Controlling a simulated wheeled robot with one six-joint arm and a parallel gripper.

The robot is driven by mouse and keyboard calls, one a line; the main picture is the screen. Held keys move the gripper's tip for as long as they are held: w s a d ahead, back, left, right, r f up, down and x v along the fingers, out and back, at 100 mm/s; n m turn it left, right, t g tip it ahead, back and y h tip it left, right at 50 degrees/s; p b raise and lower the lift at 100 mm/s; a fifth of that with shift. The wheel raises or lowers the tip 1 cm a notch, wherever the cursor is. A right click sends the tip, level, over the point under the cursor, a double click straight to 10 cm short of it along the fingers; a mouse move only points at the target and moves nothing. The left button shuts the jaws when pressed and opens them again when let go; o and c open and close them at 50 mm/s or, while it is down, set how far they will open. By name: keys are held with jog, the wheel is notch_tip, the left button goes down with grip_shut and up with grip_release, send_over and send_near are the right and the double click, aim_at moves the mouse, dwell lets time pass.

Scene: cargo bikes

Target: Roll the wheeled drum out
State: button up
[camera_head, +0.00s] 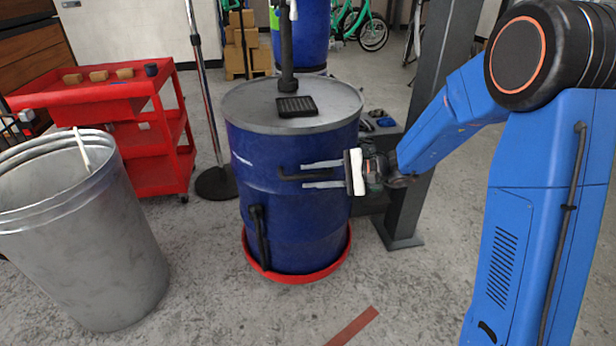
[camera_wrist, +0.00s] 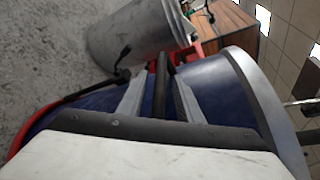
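The wheeled drum (camera_head: 300,215) is blue with a grey metal lid and stands upright in a red round base (camera_head: 318,274); its wheels are hidden. A black bar handle (camera_head: 290,177) sticks out from its side. My gripper (camera_head: 303,176) is in front of the drum with its fingers open, one above and one below the bar. In the wrist view, the bar (camera_wrist: 160,88) lies between the two fingers, with a gap on each side. The drum's blue side (camera_wrist: 215,90) also shows there.
A grey metal bin (camera_head: 85,240) stands at the left, with a red tool cart (camera_head: 150,160) behind it. A pole stand (camera_head: 215,183) is just left of the drum. A dark post (camera_head: 404,238) stands close on the right. The floor in front is clear apart from a red strip (camera_head: 352,328).

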jog(key=shift+x, duration=0.8)
grip_shut()
jog(key=shift+s, duration=0.1)
